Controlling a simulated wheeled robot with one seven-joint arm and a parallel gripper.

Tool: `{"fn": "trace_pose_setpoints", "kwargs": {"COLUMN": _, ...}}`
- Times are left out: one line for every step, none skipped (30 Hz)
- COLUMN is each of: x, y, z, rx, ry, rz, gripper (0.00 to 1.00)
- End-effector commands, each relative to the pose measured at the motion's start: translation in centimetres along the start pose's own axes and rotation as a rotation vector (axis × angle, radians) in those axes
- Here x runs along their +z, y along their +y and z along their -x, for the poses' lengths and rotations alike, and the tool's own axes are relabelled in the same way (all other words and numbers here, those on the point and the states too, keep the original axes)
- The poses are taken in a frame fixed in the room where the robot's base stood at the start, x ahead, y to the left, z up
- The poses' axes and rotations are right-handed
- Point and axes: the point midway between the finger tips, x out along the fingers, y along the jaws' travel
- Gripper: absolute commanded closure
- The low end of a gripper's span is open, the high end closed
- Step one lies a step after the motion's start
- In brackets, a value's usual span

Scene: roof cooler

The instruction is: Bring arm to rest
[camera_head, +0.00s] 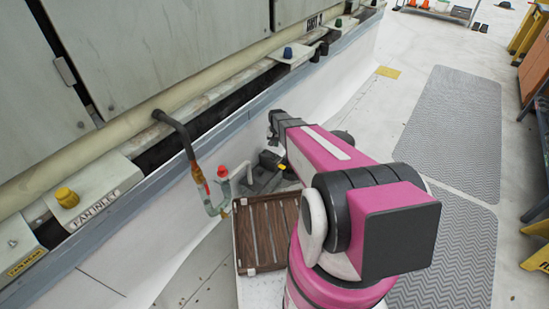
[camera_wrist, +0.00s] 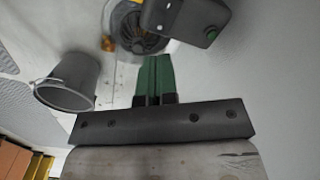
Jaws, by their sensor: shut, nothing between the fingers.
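My gripper (camera_wrist: 154,60) shows in the wrist view as two green fingers side by side, shut with nothing between them. The fingers point away from the dark mount plate toward the upper part of the picture. In the head view my pink arm is folded in the middle and right. Its upper link reaches to the upper left and ends in a dark part. I cannot make out the fingers in the head view.
A grey bucket (camera_wrist: 68,84) stands left of the fingers. A dark box with a green knob (camera_wrist: 205,26) is close beyond them. A brown slatted tray (camera_head: 247,268) lies below my arm. Grey mats (camera_head: 448,130) cover the floor at right.

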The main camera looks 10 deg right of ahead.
Motion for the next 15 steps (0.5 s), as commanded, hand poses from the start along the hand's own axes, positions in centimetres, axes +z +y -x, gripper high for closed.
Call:
{"fn": "trace_pose_setpoints", "kwargs": {"x": 0.0, "y": 0.0, "z": 0.0, "rx": 0.0, "ry": 0.0, "rz": 0.0, "gripper": 1.0}}
{"fn": "trace_pose_setpoints", "kwargs": {"x": 0.0, "y": 0.0, "z": 0.0, "rx": 0.0, "ry": 0.0, "rz": 0.0, "gripper": 1.0}}
{"fn": "trace_pose_setpoints", "kwargs": {"x": 0.0, "y": 0.0, "z": 0.0, "rx": 0.0, "ry": 0.0, "rz": 0.0, "gripper": 1.0}}
{"fn": "trace_pose_setpoints", "kwargs": {"x": 0.0, "y": 0.0, "z": 0.0, "rx": 0.0, "ry": 0.0, "rz": 0.0, "gripper": 1.0}}
{"fn": "trace_pose_setpoints", "kwargs": {"x": 0.1, "y": 0.0, "z": 0.0, "rx": 0.0, "ry": 0.0, "rz": 0.0, "gripper": 1.0}}
{"fn": "trace_pose_setpoints", "kwargs": {"x": 0.3, "y": 0.1, "z": 0.2, "rx": 0.0, "ry": 0.0, "rz": 0.002, "gripper": 1.0}}
{"fn": "trace_pose_setpoints", "kwargs": {"x": 0.6, "y": 0.1, "z": 0.6, "rx": 0.0, "ry": 0.0, "rz": 0.004, "gripper": 1.0}}
{"fn": "trace_pose_setpoints", "kwargs": {"x": 1.0, "y": 0.3, "z": 1.1, "rx": 0.0, "ry": 0.0, "rz": 0.008, "gripper": 1.0}}
{"fn": "trace_pose_setpoints", "kwargs": {"x": 1.8, "y": 0.5, "z": 2.0, "rx": 0.0, "ry": 0.001, "rz": 0.015, "gripper": 1.0}}
{"fn": "trace_pose_setpoints", "kwargs": {"x": 2.5, "y": 0.7, "z": 2.8, "rx": 0.0, "ry": 0.001, "rz": 0.022, "gripper": 1.0}}
{"fn": "trace_pose_setpoints", "kwargs": {"x": 3.4, "y": 0.9, "z": 3.8, "rx": 0.0, "ry": 0.001, "rz": 0.031, "gripper": 1.0}}
{"fn": "trace_pose_setpoints", "kwargs": {"x": 4.8, "y": 1.3, "z": 5.3, "rx": -0.001, "ry": 0.002, "rz": 0.043, "gripper": 1.0}}
{"fn": "trace_pose_setpoints", "kwargs": {"x": 6.0, "y": 1.6, "z": 6.6, "rx": -0.001, "ry": 0.003, "rz": 0.056, "gripper": 1.0}}
{"fn": "trace_pose_setpoints", "kwargs": {"x": 7.2, "y": 1.9, "z": 8.0, "rx": -0.001, "ry": 0.004, "rz": 0.068, "gripper": 1.0}}
{"fn": "trace_pose_setpoints", "kwargs": {"x": 8.9, "y": 2.4, "z": 9.7, "rx": -0.001, "ry": 0.004, "rz": 0.086, "gripper": 1.0}}
